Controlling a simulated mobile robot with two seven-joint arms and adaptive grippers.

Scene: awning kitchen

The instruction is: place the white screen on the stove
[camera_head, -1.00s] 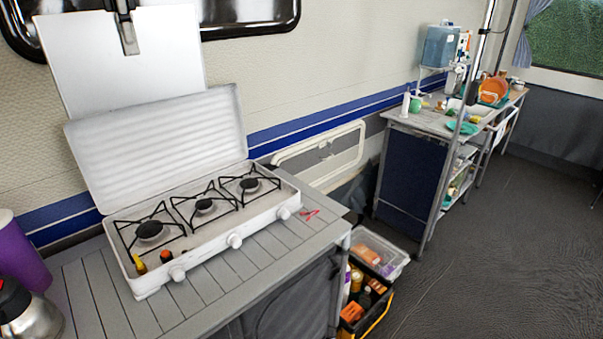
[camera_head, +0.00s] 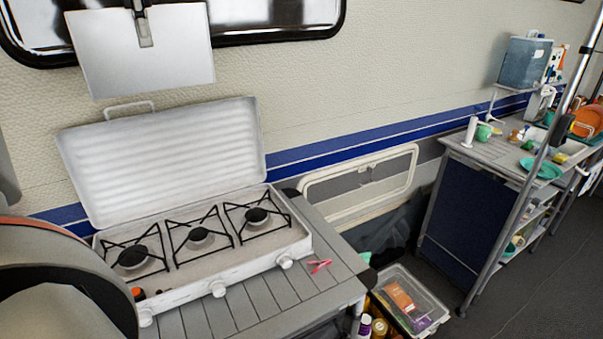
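The white screen (camera_head: 150,70) is a flat, plain panel in the upper left of the head view. It hangs in the air in front of the window and wall, above the raised lid (camera_head: 170,165) of the stove. My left gripper (camera_head: 145,38) is shut on the screen's top edge, with one grey finger showing on its near face; the rest of it is cut off by the frame top. The white stove (camera_head: 250,277) stands on the counter, lid open, with three burners under black wire grates. A gap shows between screen and lid. My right gripper is not in view.
The slatted grey counter (camera_head: 335,255) has a small pink-red item (camera_head: 320,266) right of the stove. A clear bin (camera_head: 410,300) stands on the floor beside it. A dark-sided cabinet (camera_head: 470,215) with dishes stands farther right.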

